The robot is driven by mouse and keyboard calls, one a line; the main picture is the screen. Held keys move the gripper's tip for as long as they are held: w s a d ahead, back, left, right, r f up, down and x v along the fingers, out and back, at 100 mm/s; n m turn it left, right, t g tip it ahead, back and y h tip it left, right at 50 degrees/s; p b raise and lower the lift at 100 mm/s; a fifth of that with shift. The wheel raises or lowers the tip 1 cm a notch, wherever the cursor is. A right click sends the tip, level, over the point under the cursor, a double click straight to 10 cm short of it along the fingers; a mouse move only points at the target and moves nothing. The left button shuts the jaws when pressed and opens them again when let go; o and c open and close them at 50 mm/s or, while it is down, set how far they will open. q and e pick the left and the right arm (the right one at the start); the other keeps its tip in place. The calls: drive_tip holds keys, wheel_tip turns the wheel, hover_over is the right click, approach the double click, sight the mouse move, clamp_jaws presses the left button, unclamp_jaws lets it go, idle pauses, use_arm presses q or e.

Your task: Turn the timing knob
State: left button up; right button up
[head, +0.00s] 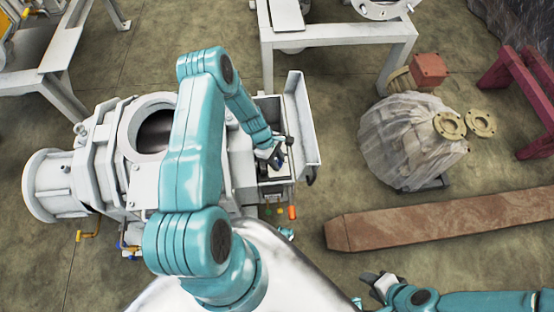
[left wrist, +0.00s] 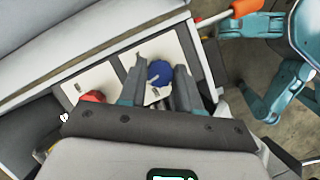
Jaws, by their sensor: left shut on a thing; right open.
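A blue knob (left wrist: 160,73) with a pale pointer line sits on a white panel plate (left wrist: 138,59) in the left wrist view. My left gripper (head: 279,160) reaches into the open control box (head: 307,118) on the white machine. In the left wrist view its two fingers (left wrist: 158,86) are on either side of the blue knob and shut on it. A red knob (left wrist: 92,97) sits on the neighbouring plate, left of the fingers. In the head view the gripper largely hides the knobs. My right gripper (head: 380,286) is open and empty, low over the floor at the bottom.
The white machine (head: 65,185) fills the left. An orange-handled lever (head: 292,212) sticks out below the box and shows in the left wrist view (left wrist: 246,8). A rusty beam (head: 440,218) and a wrapped grey bundle (head: 400,140) lie right. Floor between box and bundle is clear.

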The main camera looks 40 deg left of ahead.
use_arm(q)
drive_tip(key=shift+f+n+b, duration=0.15)
drive_tip(key=shift+n+b, duration=0.3)
drive_tip(key=shift+n, duration=0.25)
drive_tip(key=shift+n+t+b, duration=0.4)
drive_tip(key=shift+n+b, duration=0.1)
drive_tip(key=shift+b, duration=0.25)
drive_tip(key=shift+s+n+y+b, duration=0.1)
drive_tip(key=shift+n+y+b, duration=0.2)
drive_tip(key=shift+n+b, duration=0.45)
drive_tip(key=shift+t, duration=0.3)
drive_tip(key=o, duration=1.1)
drive_tip(key=shift+c, duration=0.2)
drive_tip(key=p+v, duration=0.6)
drive_tip(key=v, duration=1)
drive_tip(key=shift+r, duration=0.35)
